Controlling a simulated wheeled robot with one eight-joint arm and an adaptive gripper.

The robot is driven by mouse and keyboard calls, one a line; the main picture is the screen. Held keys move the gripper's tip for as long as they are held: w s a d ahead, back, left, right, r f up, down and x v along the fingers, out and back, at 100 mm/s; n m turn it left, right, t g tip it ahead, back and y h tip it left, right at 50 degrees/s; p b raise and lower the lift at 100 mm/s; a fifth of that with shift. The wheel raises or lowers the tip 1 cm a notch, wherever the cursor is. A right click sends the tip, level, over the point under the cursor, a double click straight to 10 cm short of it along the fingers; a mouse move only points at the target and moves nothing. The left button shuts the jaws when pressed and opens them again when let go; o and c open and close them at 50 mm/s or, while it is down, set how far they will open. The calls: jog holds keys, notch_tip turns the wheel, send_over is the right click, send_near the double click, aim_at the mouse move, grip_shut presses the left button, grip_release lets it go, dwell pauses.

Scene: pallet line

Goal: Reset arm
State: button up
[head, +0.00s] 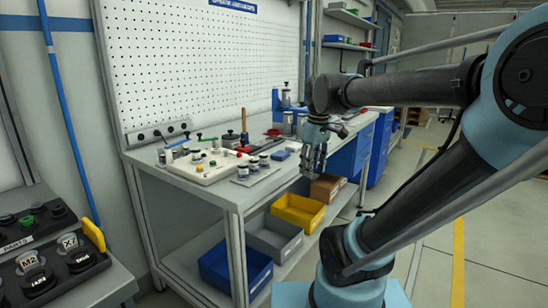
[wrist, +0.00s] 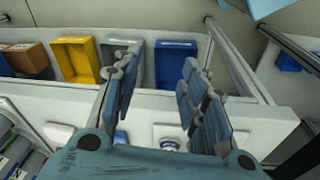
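My gripper (head: 313,160) hangs from my arm at the front right side of the workbench in the head view, fingers pointing down. In the wrist view my gripper (wrist: 158,95) shows two blue-padded fingers spread apart with nothing between them. It is open and empty. My arm reaches in from the right of the head view, bent at the elbow. In the head view the fingers overlap the bench's front edge; I cannot tell their exact distance from it.
The workbench (head: 222,190) carries a white fixture (head: 210,166), small cylinders and tools. On its lower shelf stand blue (head: 235,270), grey (head: 272,238) and yellow (head: 298,212) bins and a cardboard box (head: 325,187). A panel with knobs (head: 50,250) stands at left. Floor at right is clear.

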jog(key=s+d+f+m, duration=0.3)
jog(key=s+f+m, duration=0.1)
jog(key=f, duration=0.3)
jog(key=s+d+f+m, duration=0.3)
jog(key=s+f+m, duration=0.1)
jog(key=s+f, duration=0.3)
jog(key=shift+d+f+t, duration=0.25)
jog(key=shift+f+t, duration=0.05)
jog(key=shift+f, duration=0.35)
jog(key=shift+w+f, duration=0.2)
jog(key=shift+w, duration=0.15)
